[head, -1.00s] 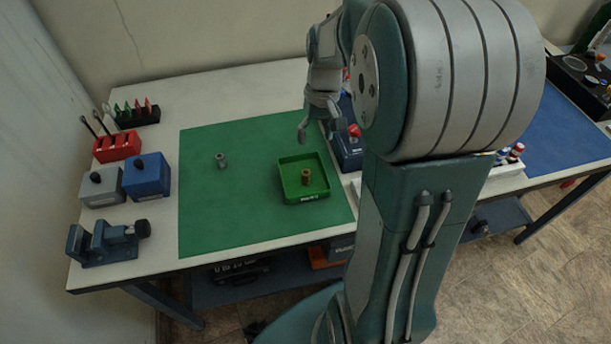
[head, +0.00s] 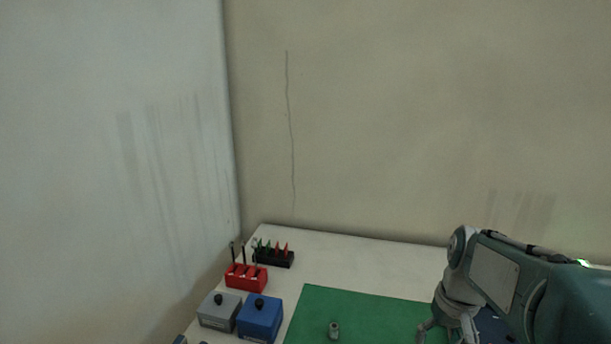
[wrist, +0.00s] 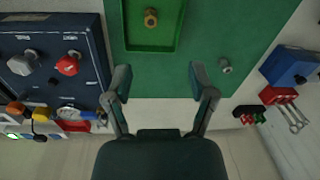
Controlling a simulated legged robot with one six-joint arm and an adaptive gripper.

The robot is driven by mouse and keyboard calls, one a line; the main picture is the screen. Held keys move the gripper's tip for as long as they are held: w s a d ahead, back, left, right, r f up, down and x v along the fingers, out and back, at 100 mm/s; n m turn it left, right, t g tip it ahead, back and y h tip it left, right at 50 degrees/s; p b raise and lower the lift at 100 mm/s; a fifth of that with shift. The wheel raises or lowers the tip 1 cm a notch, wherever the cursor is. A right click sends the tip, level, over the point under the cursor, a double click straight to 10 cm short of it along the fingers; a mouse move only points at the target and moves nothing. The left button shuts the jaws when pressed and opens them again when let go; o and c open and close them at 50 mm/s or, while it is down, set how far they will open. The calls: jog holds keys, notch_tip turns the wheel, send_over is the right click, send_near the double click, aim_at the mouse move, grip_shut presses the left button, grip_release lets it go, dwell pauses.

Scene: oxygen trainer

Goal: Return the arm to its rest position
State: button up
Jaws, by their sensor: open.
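My gripper (wrist: 160,85) is open and empty in the wrist view, its two fingers spread above the edge of the green mat (wrist: 228,35). In the head view my gripper (head: 446,333) hangs at the lower right, cut by the bottom edge. My arm reaches in from the right. A green tray (wrist: 135,40) with a brass fitting (wrist: 150,18) inside lies beyond the fingers in the wrist view. A grey fitting (wrist: 225,66) lies on the mat beside the right finger, apart from it. It also shows in the head view (head: 334,329).
A dark panel box with a red knob (wrist: 68,65) stands left in the wrist view. A blue box (head: 261,318), a grey box (head: 219,311), a red holder (head: 246,277) and a black rack (head: 273,257) stand at the table's left. The wall above is bare.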

jog(key=s+a+r+n+t+h, duration=0.1)
jog(key=s+a+r+t, duration=0.3)
jog(key=s+a, duration=0.5)
jog(key=shift+s+r+t, duration=0.2)
jog(key=shift+s+t, duration=0.4)
jog(key=shift+s, duration=0.55)
